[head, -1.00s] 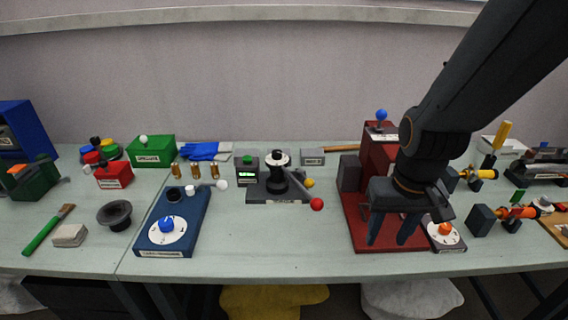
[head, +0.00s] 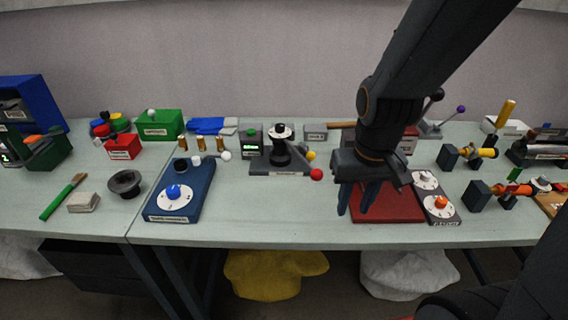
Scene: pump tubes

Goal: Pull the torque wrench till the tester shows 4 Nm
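A dark stand with a black post and a white-topped head (head: 281,133) stands at the table's middle in the head view. A grey lever with a red ball end (head: 316,174) slopes from it toward the front right; this looks like the torque wrench. A yellow ball (head: 310,155) shows just behind it. A small grey display box (head: 250,144) with a lit green readout is at the left of the post; its digits are too small to read. My gripper (head: 357,205) points down to the right of the red ball, apart from it, fingers spread with nothing visible between them.
A red base plate (head: 400,208) lies under and beside my gripper, partly hidden by my arm. A dial panel with an orange knob (head: 441,202) is at its right. A blue dial box (head: 183,193) stands left. The table in front of the lever is clear.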

